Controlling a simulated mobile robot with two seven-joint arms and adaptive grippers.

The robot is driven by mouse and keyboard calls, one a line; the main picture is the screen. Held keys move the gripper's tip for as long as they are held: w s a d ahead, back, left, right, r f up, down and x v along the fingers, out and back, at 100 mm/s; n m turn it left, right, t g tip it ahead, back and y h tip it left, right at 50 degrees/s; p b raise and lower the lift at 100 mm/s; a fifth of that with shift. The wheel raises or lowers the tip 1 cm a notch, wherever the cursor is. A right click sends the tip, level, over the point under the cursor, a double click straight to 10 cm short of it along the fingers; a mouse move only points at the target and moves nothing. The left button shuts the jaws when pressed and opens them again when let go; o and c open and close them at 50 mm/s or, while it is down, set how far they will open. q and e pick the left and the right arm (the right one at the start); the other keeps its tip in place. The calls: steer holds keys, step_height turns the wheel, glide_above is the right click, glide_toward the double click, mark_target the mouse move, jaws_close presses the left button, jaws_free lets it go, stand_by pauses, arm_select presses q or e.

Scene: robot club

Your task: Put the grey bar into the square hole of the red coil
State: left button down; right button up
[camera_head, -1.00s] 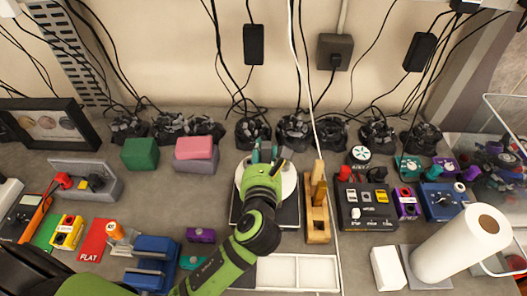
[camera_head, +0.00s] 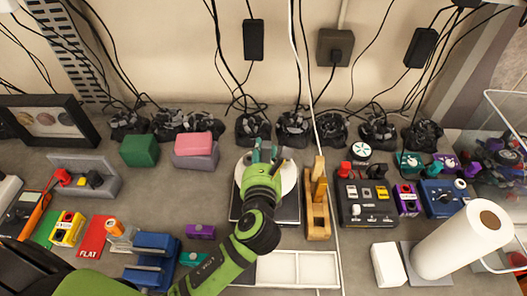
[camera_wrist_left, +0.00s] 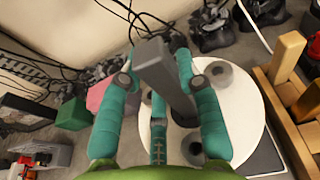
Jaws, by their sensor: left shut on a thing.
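My left gripper (camera_head: 263,155) is over the round white plate (camera_head: 243,170) near the middle of the bench. In the left wrist view, its teal fingers (camera_wrist_left: 165,75) are closed around the grey bar (camera_wrist_left: 153,62). The bar is tilted, and its far end shows over the white plate. Whether it touches anything there is unclear. A red round part (camera_head: 62,177) sits by the grey box at the left in the head view. I cannot tell whether it is the red coil, and no square hole can be made out. My right gripper is not in view.
Small grey round pieces (camera_wrist_left: 218,72) lie on the plate. A wooden block tool (camera_head: 317,215) stands just right of it. A green block (camera_head: 139,150) and a pink block (camera_head: 193,145) are left. A white tray (camera_head: 300,284) lies in front; cables hang behind.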

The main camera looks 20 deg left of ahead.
arm_select(q)
steer(key=shift+f, duration=0.65)
steer(key=c, duration=0.9)
jaws_free()
steer(key=shift+o, duration=0.6)
steer(key=shift+f, duration=0.15)
